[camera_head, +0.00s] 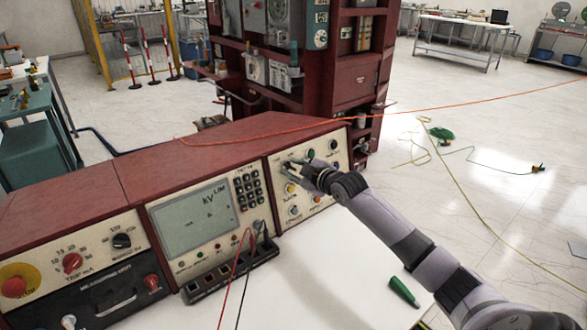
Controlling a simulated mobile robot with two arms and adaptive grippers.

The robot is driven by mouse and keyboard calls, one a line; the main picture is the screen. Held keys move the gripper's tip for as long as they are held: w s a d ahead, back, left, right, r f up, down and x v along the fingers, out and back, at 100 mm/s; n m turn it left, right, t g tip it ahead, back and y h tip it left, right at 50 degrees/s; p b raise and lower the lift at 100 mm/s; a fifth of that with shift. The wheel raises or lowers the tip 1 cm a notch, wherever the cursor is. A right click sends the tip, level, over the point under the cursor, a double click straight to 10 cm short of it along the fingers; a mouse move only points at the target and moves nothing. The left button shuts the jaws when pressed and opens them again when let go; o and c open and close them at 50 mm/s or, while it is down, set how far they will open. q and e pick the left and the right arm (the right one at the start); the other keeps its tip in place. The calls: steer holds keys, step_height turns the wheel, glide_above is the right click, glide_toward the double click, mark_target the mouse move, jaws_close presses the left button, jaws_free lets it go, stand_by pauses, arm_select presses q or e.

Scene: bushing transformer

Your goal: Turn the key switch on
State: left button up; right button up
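My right gripper (293,172) is at the upper left part of the cream control panel (329,197) on the right end of the red console. Its fingers are at the panel face and cover part of it. I cannot make out the key switch; it may be hidden behind the fingers. The fingers are too small and dark to tell whether they are open or shut, or whether they touch anything. Around the gripper the panel carries a yellow button (291,188), a green button (310,154) and several knobs. My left gripper is not in view.
The red console (190,150) also has a display (193,222), a keypad (249,187), a red knob (72,263) and a red emergency button (14,287). Red and black leads hang in front. A green tool (404,291) lies on the white tabletop (310,275). A red cabinet (340,60) stands behind.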

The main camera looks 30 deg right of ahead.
steer(key=shift+w, duration=0.2)
steer(key=shift+c, duration=0.6)
jaws_close()
steer(key=shift+f, duration=0.1)
